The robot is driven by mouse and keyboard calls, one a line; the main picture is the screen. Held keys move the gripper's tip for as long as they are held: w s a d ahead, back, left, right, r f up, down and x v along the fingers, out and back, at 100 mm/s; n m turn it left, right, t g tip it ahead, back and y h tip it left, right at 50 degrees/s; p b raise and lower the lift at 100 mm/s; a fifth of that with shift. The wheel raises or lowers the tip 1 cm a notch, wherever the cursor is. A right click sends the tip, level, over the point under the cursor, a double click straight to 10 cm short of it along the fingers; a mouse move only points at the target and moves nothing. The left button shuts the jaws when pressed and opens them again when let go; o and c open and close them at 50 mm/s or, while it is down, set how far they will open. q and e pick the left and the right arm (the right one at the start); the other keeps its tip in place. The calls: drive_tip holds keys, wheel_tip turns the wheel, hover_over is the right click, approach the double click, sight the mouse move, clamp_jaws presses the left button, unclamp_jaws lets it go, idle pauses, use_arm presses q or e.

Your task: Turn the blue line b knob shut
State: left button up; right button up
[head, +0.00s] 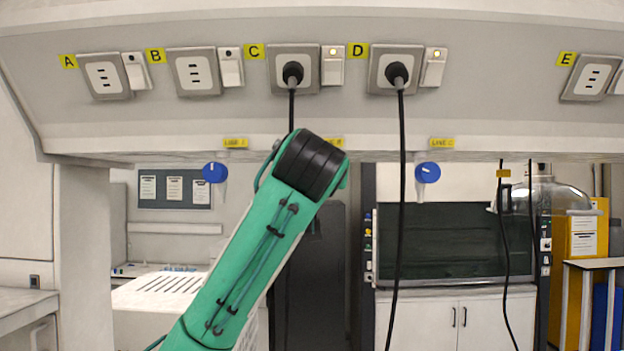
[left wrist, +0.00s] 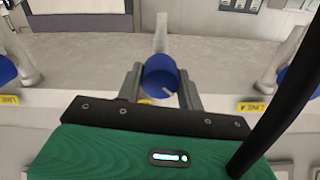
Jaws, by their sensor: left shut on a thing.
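The blue line B knob (left wrist: 160,74) is in the middle of the left wrist view, with a small white mark on its face and a pale pipe behind it. My left gripper (left wrist: 162,84) has one finger on each side of the knob and is shut on it. In the head view my left arm hides this knob and the gripper; only the edge of its yellow label (head: 336,142) shows. My right gripper is in neither view.
Blue knobs hang on either side, at line A (head: 215,172) and line C (head: 428,172). Above are sockets lettered A to E. A black cable (head: 402,210) hangs right of my arm from socket D; another (head: 291,108) drops behind my arm from socket C.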

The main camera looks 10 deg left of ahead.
use_arm(q)
drive_tip(key=m+b, duration=0.2)
drive_tip(key=m, duration=0.2)
drive_tip(key=shift+f+m, duration=0.1)
drive_tip(key=shift+m, duration=0.2)
drive_tip(key=shift+d+m+b, duration=0.1)
drive_tip(key=shift+m+b, duration=0.9)
drive_tip(key=shift+m, duration=1.6)
drive_tip(key=o, duration=1)
